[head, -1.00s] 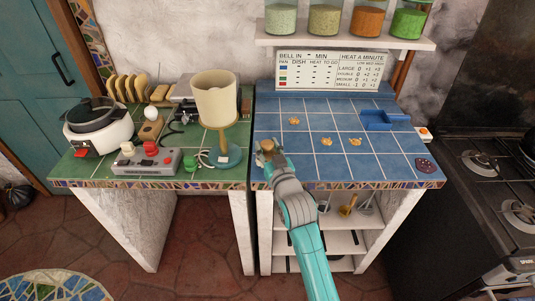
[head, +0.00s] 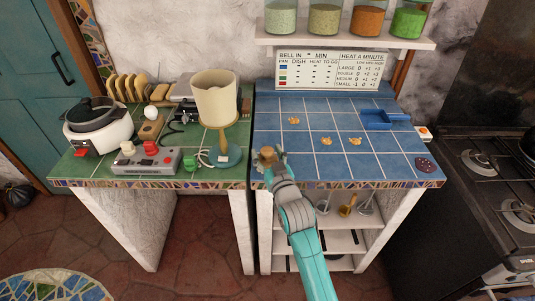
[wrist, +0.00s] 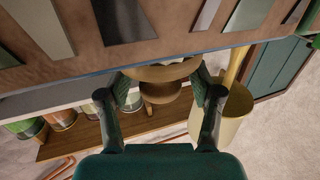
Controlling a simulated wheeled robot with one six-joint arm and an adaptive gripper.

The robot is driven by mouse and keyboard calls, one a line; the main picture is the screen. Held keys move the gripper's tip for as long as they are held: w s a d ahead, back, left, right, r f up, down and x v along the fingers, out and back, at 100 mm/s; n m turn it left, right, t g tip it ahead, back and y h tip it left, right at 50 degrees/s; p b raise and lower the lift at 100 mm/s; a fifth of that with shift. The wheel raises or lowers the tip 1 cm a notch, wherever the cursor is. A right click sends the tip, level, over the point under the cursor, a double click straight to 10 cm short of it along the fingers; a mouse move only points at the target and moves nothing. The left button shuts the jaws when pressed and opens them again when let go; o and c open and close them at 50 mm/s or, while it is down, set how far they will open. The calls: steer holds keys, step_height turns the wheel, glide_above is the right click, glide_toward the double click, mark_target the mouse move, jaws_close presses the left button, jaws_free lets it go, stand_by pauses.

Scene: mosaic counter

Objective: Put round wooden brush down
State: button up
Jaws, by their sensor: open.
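The round wooden brush (head: 268,153) is at the front left of the blue tiled counter (head: 320,115), close to its front edge. My gripper (head: 269,160) reaches in from the front with its fingers spread, one on each side of the brush. In the wrist view the brush (wrist: 160,92) shows as a round wooden knob with a wider disc, between the two open fingers of my gripper (wrist: 160,88). Its underside is hidden, so I cannot tell exactly how it rests on the tiles.
A lamp with a cream shade (head: 216,98) stands left of my gripper on the green counter. Small orange pieces (head: 355,142) lie on the blue tiles. A blue tray (head: 384,120) is at the back right and a dark red patterned piece (head: 425,165) at the front right. Mid-counter has free room.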

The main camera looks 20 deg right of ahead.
steer(key=s, duration=1.2)
steer(key=shift+r, duration=0.15)
steer(key=s+f+g, duration=0.1)
steer(key=s+f, duration=0.4)
steer(key=s, duration=0.6)
steer(key=s+f+g, duration=0.1)
steer(key=s+f, duration=0.4)
steer(key=s, duration=0.5)
steer(key=s+r+g, duration=0.1)
steer(key=s+r, duration=0.1)
steer(key=s, duration=1.8)
steer(key=shift+s+r, duration=0.35)
steer(key=shift+r, duration=0.05)
